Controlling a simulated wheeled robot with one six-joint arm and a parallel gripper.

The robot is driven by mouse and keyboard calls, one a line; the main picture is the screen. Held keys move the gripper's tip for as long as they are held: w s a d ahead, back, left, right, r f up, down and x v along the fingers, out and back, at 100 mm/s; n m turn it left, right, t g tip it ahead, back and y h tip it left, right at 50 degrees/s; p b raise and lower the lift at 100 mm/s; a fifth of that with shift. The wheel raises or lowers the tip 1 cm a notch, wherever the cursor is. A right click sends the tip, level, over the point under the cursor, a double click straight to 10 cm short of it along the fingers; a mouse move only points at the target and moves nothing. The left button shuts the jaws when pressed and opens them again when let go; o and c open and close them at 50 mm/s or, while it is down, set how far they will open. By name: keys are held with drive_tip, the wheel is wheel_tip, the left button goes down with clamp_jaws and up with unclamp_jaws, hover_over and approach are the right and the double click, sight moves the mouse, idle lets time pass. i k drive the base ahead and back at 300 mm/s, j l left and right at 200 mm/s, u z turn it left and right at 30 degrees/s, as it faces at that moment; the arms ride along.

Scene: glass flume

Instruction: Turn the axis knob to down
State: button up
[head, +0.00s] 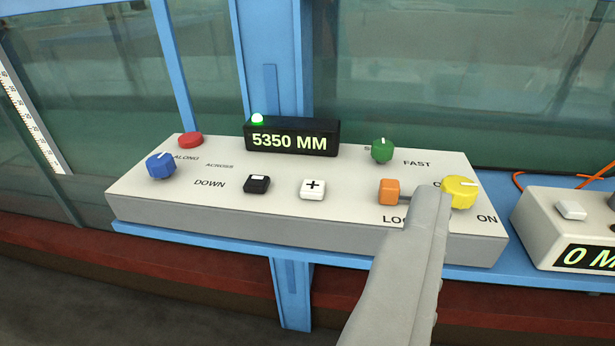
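The blue axis knob (160,166) sits at the left end of a pale sloped control panel (330,222). The labels ALONG, ACROSS and DOWN are printed to its right. Its white mark is on the upper face and seems to point toward ALONG. My gripper (432,200) reaches in from the bottom, far right of the blue knob. Its tip is in front of the yellow knob (461,190) and hides part of it; I cannot tell whether they touch. The fingers show as one grey shape, so their opening is unclear.
The panel also carries a red button (190,140), black (257,184) and white plus (312,188) buttons, a green knob (382,150) and an orange switch (390,191). A display (291,140) reads 5350 MM. A second box (570,230) stands right. Glass and blue posts rise behind.

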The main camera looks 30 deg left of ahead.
sight(160, 165)
drive_tip(key=u, duration=1.3)
